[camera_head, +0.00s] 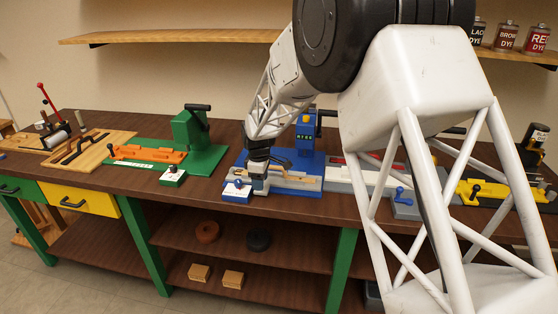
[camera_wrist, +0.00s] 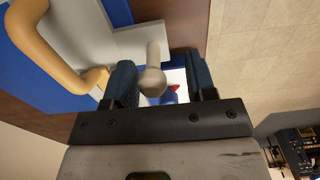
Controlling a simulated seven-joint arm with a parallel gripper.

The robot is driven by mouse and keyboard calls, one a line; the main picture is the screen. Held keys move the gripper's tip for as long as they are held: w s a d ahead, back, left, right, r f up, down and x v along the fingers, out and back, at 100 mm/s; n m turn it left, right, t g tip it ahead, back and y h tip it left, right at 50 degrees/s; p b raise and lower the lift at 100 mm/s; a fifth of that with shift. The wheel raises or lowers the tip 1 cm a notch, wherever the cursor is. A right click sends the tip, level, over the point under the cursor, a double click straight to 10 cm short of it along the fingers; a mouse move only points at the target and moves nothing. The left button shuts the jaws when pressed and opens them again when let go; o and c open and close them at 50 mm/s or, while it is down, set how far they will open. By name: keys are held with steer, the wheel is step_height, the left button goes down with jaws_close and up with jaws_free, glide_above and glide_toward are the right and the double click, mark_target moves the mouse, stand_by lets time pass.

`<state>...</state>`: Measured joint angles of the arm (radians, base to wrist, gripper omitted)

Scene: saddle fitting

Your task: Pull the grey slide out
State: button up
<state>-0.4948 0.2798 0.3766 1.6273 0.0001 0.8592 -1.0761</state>
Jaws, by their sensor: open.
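My gripper (camera_head: 258,184) is low over the front left part of the blue station (camera_head: 306,189) in the head view. In the wrist view, my gripper (camera_wrist: 162,90) is open, with one dark finger on each side of a grey knob (camera_wrist: 152,78). The knob stands on a flat grey plate (camera_wrist: 132,40), which looks like the grey slide. I cannot tell whether either finger touches the knob.
A tan curved handle (camera_wrist: 62,55) is beside the plate in the wrist view. A green station (camera_head: 201,140) stands to the left.

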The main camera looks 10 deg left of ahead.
steer(key=shift+r, duration=0.15)
steer(key=shift+r, duration=2.85)
steer(key=shift+d+r, duration=0.2)
steer(key=shift+d, duration=0.05)
steer(key=s+d+r+m, duration=0.3)
steer(key=s+d+r, duration=0.25)
steer(key=d, duration=0.25)
steer(key=s+d+r+m+t, duration=0.1)
steer(key=s+d+r+m, duration=0.25)
steer(key=s+d, duration=0.35)
steer(key=s+d+r+m, duration=0.2)
steer(key=s+d+r, duration=0.35)
steer(key=d, duration=0.45)
steer(key=s+d+m, duration=0.5)
steer(key=s+d, duration=0.2)
steer(key=s, duration=0.6)
steer(key=s+d+m+t, duration=0.1)
steer(key=s+d+m, duration=0.3)
steer(key=s+d, duration=0.4)
steer(key=s, duration=0.5)
steer(key=shift+s+f+m+t, duration=0.3)
steer(key=shift+f+m, duration=0.05)
steer(key=shift+f, duration=0.05)
